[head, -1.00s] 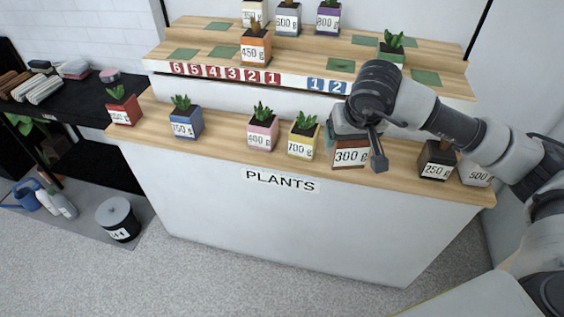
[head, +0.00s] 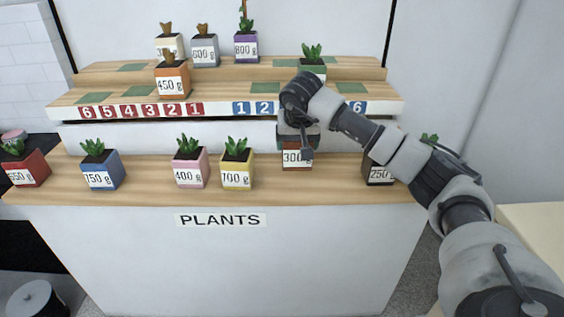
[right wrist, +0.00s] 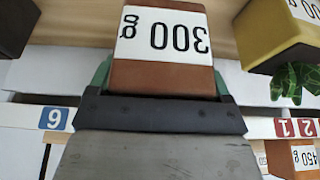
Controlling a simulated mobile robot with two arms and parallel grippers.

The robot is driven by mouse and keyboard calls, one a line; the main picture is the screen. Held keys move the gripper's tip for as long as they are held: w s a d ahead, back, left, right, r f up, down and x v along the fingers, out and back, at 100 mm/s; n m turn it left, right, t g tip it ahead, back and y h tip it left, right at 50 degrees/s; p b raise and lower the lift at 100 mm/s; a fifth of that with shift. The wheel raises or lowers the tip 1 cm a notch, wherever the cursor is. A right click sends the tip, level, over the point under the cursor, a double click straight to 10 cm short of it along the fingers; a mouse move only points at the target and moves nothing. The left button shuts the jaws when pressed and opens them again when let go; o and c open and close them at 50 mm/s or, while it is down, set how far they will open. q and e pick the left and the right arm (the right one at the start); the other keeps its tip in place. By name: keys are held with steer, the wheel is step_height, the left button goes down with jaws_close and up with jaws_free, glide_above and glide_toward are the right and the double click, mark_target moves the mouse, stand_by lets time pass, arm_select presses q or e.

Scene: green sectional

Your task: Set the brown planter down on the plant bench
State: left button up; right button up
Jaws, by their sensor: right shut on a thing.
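The brown planter (head: 297,157) carries a white 300 g label. My right gripper (head: 299,130) is shut on it from above and behind the label in the head view. The right wrist view shows the planter (right wrist: 165,78) upside down in the picture, between green finger edges. The plant bench (head: 335,172) has a wooden top and a white front marked PLANTS. The planter is over its top, between the yellow and the black planter, its base higher in the picture than theirs. I cannot tell whether it touches the wood. My left gripper is not in view.
The yellow planter (head: 237,174) stands left of the brown one, the black 250 g planter (head: 380,175) right of it. Pink (head: 190,172), blue (head: 102,175) and red (head: 26,172) planters stand further left. Numbered shelf steps (head: 215,108) rise behind. Bare wood shows between brown and black.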

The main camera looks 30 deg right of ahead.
mark_target(287, 159)
steer(key=shift+w+a+f, duration=0.65)
steer(key=shift+w+a, duration=0.15)
steer(key=shift+w+a+f, duration=0.1)
steer(key=shift+a+f, duration=0.05)
steer(key=shift+f, duration=0.1)
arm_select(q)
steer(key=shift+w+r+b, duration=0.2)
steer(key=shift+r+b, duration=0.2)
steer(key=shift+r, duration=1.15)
arm_select(e)
steer(key=shift+f, duration=1.85)
steer(key=shift+f, duration=0.1)
steer(key=o, duration=1)
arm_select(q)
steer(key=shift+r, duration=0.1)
